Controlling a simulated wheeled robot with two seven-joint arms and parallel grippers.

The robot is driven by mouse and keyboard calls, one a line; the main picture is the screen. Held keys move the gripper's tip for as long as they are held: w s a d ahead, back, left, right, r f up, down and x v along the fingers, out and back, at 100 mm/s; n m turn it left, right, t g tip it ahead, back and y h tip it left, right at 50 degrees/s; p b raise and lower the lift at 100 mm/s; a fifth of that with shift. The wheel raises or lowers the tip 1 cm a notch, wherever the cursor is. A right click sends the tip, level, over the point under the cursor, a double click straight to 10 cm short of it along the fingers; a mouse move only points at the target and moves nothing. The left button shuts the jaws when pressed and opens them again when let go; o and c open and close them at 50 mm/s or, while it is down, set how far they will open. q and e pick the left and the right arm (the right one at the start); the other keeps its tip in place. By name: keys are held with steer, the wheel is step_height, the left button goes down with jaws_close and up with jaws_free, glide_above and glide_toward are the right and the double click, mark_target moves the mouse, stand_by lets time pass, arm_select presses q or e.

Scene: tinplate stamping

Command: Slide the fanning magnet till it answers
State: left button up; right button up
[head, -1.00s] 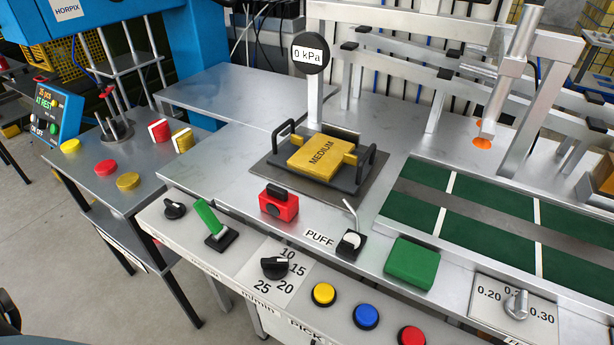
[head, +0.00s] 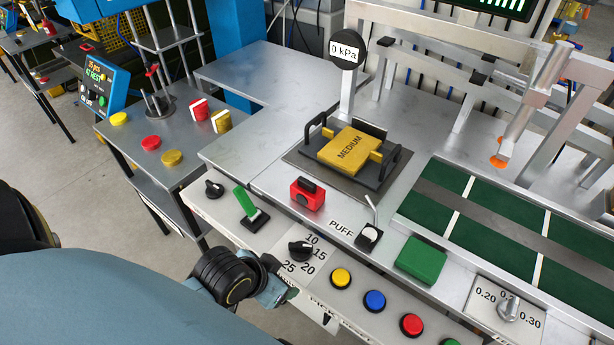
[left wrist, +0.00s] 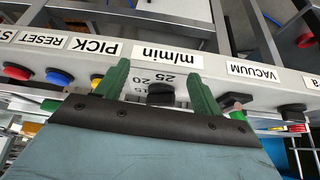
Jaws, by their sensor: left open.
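No part is labelled as the fanning magnet. A yellow block marked MEDIUM (head: 349,149) lies in a black handled frame (head: 383,184) on a dark plate. A red block with a black top (head: 307,195) sits in front of it on the bench. My left gripper (head: 283,279) is at the front panel, beside the black speed knob (head: 300,250). In the left wrist view its green fingers (left wrist: 158,72) are spread apart and empty, with the black knob (left wrist: 160,94) showing between them. I cannot tell whether they touch it. My right gripper is out of view.
A green lever (head: 245,202), a PUFF switch (head: 369,236) and yellow, blue and red buttons (head: 375,301) line the front. A gauge (head: 346,48) reads 0 kPa. A green belt (head: 479,224) lies at right. A blue press display (head: 93,76) reads AT REST.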

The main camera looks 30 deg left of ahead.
mark_target(305, 183)
arm_select(q)
steer(key=w+a+r+t, duration=0.1)
steer(key=w, duration=0.1)
steer(key=w+a+r+t, duration=0.1)
steer(key=r, duration=0.1)
steer(key=w+a+r+t, duration=0.1)
steer(key=w+r+t, duration=0.1)
steer(key=shift+w+a+r+n, duration=0.25)
steer(key=shift+w+n, duration=0.05)
steer(key=w+a+r+t, duration=0.3)
steer(key=r+t, duration=0.1)
steer(key=r, duration=0.2)
steer(key=x, duration=1.3)
steer(key=shift+w, duration=0.15)
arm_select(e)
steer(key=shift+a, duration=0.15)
